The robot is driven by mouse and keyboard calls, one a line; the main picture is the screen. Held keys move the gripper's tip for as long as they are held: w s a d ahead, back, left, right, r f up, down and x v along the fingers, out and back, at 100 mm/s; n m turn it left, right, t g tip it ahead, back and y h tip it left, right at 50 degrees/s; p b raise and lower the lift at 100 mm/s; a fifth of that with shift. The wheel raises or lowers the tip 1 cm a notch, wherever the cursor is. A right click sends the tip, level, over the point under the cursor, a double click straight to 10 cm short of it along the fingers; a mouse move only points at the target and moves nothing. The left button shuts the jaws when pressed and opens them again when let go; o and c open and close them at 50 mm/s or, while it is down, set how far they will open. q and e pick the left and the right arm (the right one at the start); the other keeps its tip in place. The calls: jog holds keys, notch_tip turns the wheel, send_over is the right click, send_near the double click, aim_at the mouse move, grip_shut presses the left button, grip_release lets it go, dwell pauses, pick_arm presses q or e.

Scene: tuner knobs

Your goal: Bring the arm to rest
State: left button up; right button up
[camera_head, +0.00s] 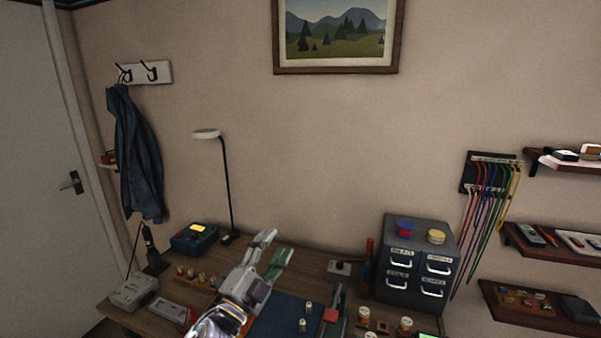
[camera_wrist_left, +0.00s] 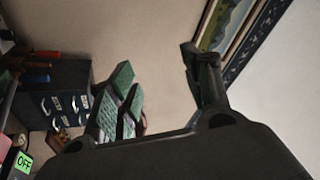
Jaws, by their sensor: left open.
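My left gripper (camera_head: 274,248) is open and raised over the back of the wooden desk, its green-padded fingers spread and pointing up toward the wall. Nothing shows between the fingers. In the left wrist view the open fingers (camera_wrist_left: 158,82) stand apart against the bare wall. Small pale knobs (camera_head: 308,307) stand on the blue mat (camera_head: 276,318), to the right of my left arm. Several more knobs (camera_head: 190,274) stand in a row at the left. My right gripper is not in view.
A grey drawer cabinet (camera_head: 417,262) stands at the back right of the desk. A desk lamp (camera_head: 225,180) and a teal box (camera_head: 194,237) are at the back left. A green "OFF" display (camera_wrist_left: 23,162) shows in the left wrist view. The air around my left gripper looks clear.

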pick_arm(q)
jog(key=s+a+f+n+g+y, duration=0.25)
jog(key=a+f+n+y, duration=0.35)
jog(key=f, duration=0.3)
jog(key=s+a+f+n+g+y, duration=0.2)
jog(key=a+f+n+g+y, duration=0.1)
jog(key=a+f+n+y, duration=0.35)
jog(key=s+a+f+n+g+h, duration=0.1)
jog(key=s+a+f+n+g, duration=0.1)
jog(key=s+f+g, duration=0.5)
jog(key=s+a+f+n+g+h, duration=0.15)
jog(key=s+f+g, duration=0.25)
jog(key=s+f, duration=0.9)
jog(key=f, duration=1.4)
jog(key=s+f, duration=0.2)
jog(key=f, duration=1.3)
jog(key=s+a+f+g, duration=0.1)
jog(key=s+a+f, duration=0.1)
jog(key=s+f, duration=0.8)
jog(key=s+a+f+g, duration=0.1)
jog(key=s+a+f, duration=0.1)
jog(key=s+f, duration=0.8)
jog(key=shift+s+a, duration=0.2)
jog(key=shift+s, duration=0.9)
